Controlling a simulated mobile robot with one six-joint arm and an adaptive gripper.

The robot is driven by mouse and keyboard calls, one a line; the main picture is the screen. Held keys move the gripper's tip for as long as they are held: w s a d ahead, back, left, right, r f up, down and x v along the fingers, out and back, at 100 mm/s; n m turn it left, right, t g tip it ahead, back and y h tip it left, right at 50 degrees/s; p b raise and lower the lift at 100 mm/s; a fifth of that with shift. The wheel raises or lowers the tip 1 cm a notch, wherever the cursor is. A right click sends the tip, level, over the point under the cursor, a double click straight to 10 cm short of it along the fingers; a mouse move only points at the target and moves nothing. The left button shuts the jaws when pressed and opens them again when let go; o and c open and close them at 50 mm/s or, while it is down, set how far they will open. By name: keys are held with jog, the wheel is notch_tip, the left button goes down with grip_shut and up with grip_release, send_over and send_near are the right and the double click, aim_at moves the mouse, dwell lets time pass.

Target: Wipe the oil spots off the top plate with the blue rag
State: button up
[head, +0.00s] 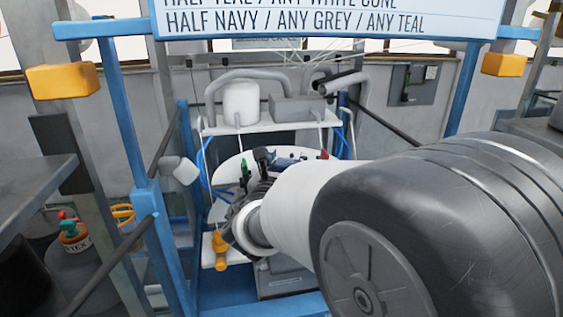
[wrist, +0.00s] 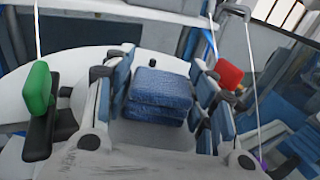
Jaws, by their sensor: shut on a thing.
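The blue rag (wrist: 157,95) is folded into a thick pad between the blue-and-grey fingers of my gripper (wrist: 160,76) in the wrist view. In the head view the rag (head: 286,163) shows only as a small dark blue patch beside my gripper (head: 272,161). The white rounded top plate (wrist: 75,70) spreads behind and below the gripper; its left part (head: 228,172) also shows in the head view. I cannot tell whether the rag touches the plate. I make out no clear oil spots; my arm and gripper hide much of the plate.
A small dark knob-like thing (wrist: 152,62) shows just beyond the rag. A white shelf (head: 225,128) with a white canister (head: 241,103) and grey pipes stands behind the plate. Blue frame posts (head: 130,130) flank the machine, with a sign (head: 330,20) above.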

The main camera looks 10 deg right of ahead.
aim_at(283, 158)
jog(key=shift+s, duration=0.35)
jog(key=shift+w+f, duration=0.15)
jog(key=shift+w, duration=1.95)
jog(key=shift+s+b, duration=0.9)
jog(key=shift+s, duration=1.2)
jog(key=shift+w, duration=2.1)
jog(key=shift+s+b, duration=0.9)
jog(key=shift+s, duration=1.2)
jog(key=shift+w, duration=2.1)
jog(key=shift+r+p, duration=2.05)
jog(key=shift+r, duration=1.1)
